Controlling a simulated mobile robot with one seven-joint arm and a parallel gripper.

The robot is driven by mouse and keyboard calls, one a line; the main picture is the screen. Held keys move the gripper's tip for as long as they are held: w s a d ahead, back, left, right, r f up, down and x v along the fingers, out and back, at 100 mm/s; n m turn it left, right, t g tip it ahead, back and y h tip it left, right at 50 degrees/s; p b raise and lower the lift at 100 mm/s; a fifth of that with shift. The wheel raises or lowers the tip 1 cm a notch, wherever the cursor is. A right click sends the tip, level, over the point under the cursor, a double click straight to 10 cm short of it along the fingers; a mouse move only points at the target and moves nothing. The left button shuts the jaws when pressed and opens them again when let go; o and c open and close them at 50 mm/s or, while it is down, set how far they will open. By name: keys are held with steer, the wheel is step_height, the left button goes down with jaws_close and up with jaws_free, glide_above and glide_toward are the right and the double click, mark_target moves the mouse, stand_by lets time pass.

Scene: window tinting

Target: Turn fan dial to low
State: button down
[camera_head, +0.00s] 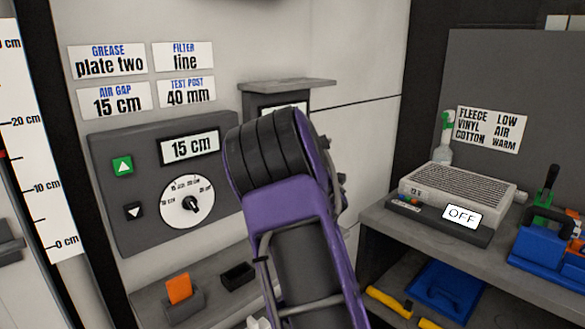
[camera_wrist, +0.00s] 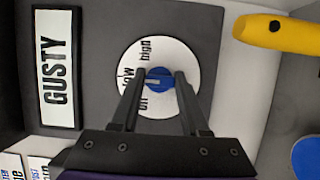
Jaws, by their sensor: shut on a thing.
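The fan dial's blue knob (camera_wrist: 161,86) shows in the wrist view, at the middle of a round white dial plate (camera_wrist: 182,58). The plate reads "off", "low" and "high"; the view is turned sideways and a finger partly covers "low". The knob's pale mark points left, toward "low". My gripper (camera_wrist: 160,75) is shut on the knob, one finger on either side. A display (camera_wrist: 58,68) beside the dial reads "GUSTY". In the head view my arm hides the fan dial and my gripper.
In the head view, a grey panel (camera_head: 130,232) with a "15 cm" display is left of my arm. At right, a shelf (camera_head: 400,235) holds a grilled unit marked "OFF" (camera_head: 462,216). A yellow handle (camera_wrist: 278,28) is near the dial in the wrist view.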

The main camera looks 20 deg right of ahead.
steer(key=shift+c, duration=2)
jaws_free()
steer(key=s, duration=1.7)
steer(key=shift+s+a, duration=0.2)
steer(key=shift+a, duration=0.2)
